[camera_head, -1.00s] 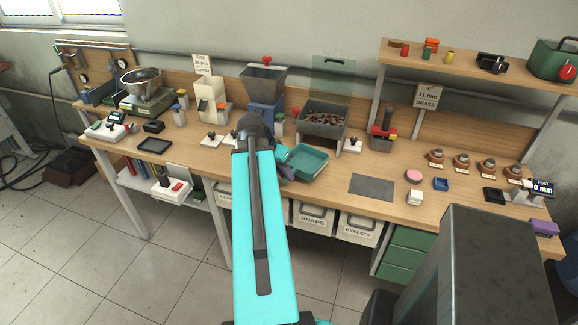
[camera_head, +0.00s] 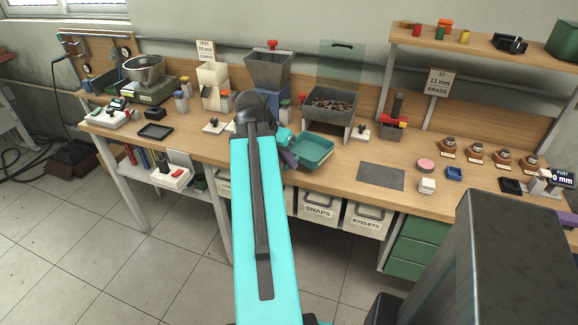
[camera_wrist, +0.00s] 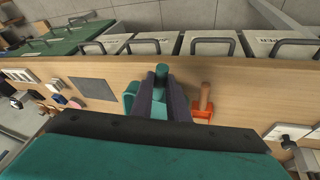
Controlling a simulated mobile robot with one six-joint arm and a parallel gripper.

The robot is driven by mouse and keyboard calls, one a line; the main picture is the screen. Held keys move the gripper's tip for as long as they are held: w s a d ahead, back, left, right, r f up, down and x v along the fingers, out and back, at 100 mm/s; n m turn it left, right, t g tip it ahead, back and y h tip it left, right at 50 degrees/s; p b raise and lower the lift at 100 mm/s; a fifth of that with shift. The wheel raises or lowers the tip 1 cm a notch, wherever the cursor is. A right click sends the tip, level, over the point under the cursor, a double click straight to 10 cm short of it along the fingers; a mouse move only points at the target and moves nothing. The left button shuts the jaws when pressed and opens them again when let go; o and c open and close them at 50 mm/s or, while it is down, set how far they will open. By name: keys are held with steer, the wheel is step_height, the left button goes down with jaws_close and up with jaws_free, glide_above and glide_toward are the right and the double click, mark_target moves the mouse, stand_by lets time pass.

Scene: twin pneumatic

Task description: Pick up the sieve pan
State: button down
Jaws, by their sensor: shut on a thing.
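The sieve pan (camera_head: 314,150) is a teal, shallow, rectangular pan near the front edge of the bench, in front of the grey bin. My gripper (camera_head: 287,157) is at its left side, partly hidden by my arm. In the wrist view the dark fingers of my gripper (camera_wrist: 165,98) are shut on a teal round grip of the pan, and a teal part of the sieve pan (camera_wrist: 131,98) shows beside them. I cannot tell whether the pan touches the bench.
A grey bin (camera_head: 333,96) on legs holds small brown pieces behind the pan. A grey mat (camera_head: 381,177) lies to the right. A black-handled stamp-like piece (camera_head: 361,133) stands near the bin. An orange-based tool (camera_wrist: 203,108) is close beside my fingers. Labelled drawers (camera_head: 318,207) hang below.

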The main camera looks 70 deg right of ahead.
steer(key=shift+s+a+f+b, duration=0.15)
steer(key=shift+a+b, duration=0.45)
steer(key=shift+b, duration=2.25)
steer(key=shift+a+r+b, duration=0.2)
steer(key=shift+a+b, duration=0.2)
steer(key=shift+b, duration=0.8)
